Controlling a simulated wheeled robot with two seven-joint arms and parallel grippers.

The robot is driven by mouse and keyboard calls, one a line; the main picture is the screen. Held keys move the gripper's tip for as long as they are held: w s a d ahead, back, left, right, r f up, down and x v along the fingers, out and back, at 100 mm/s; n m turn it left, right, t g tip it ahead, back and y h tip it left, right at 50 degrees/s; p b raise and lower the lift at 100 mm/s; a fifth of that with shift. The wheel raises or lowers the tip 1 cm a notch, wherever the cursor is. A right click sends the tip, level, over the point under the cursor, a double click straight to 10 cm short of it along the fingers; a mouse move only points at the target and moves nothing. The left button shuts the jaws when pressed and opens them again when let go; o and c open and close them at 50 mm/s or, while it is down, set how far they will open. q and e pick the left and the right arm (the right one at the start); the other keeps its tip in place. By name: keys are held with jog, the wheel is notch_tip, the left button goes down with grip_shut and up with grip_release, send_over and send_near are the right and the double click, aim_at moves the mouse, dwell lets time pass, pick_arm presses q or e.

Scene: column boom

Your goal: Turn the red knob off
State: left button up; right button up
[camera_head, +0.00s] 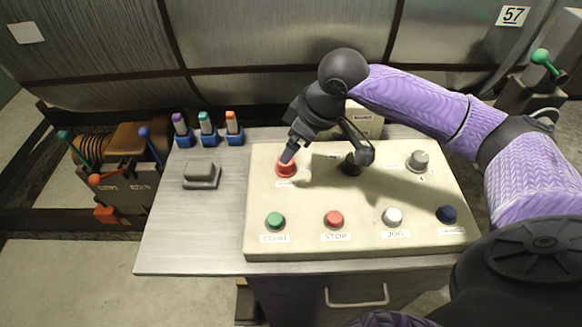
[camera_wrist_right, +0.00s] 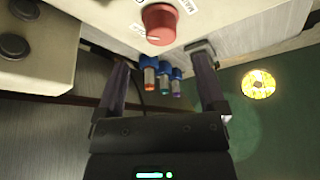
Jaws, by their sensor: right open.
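The red knob (camera_head: 287,167) is on the upper left of the pale control panel (camera_head: 310,204). In the right wrist view the round red knob (camera_wrist_right: 160,23) shows at the top centre, with a white mark on its lower edge. My right gripper (camera_wrist_right: 164,60) is open and empty, its two fingers spread wide. The knob appears beyond the fingertips, roughly between them. In the head view a purple-grey finger of my right gripper (camera_head: 290,152) overlaps the knob's upper edge; contact cannot be told. My left gripper is out of view.
Green (camera_head: 275,221), red STOP (camera_head: 334,219), white (camera_head: 393,216) and dark blue (camera_head: 446,214) buttons line the panel's front. A grey knob (camera_head: 418,161) sits at right, a black knob (camera_head: 350,166) in the middle. Several markers (camera_head: 206,130) in blue holders and a grey block (camera_head: 201,174) stand left.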

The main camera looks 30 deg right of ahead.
jog(key=b+x, duration=0.2)
jog(key=x, duration=0.4)
jog(key=shift+f, duration=0.25)
jog(key=shift+w, duration=0.1)
jog(key=c, duration=0.7)
jog(key=shift+a, duration=0.1)
jog(key=c, duration=0.5)
grip_shut()
jog(key=shift+r, duration=0.1)
jog(key=n+p, duration=0.2)
jog(key=p, duration=0.1)
jog(key=shift+r+y, duration=0.2)
jog(key=shift+y, duration=0.2)
jog(key=shift+f+n+g+y+p, duration=0.1)
jog(key=shift+n+g+y+p, duration=0.25)
jog(key=shift+n+p, duration=0.45)
jog(key=n+g, duration=0.1)
jog(key=n, duration=0.2)
jog(key=shift+w+f+y, duration=0.1)
jog(key=shift+f+y, duration=0.05)
jog(key=shift+y, duration=0.1)
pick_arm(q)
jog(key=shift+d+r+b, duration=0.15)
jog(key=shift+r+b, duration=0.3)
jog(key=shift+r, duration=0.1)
pick_arm(e)
jog(key=shift+f+n+g, duration=0.1)
jog(key=shift+n+g, duration=0.55)
jog(key=shift+n, duration=1.25)
jog(key=shift+y, duration=0.3)
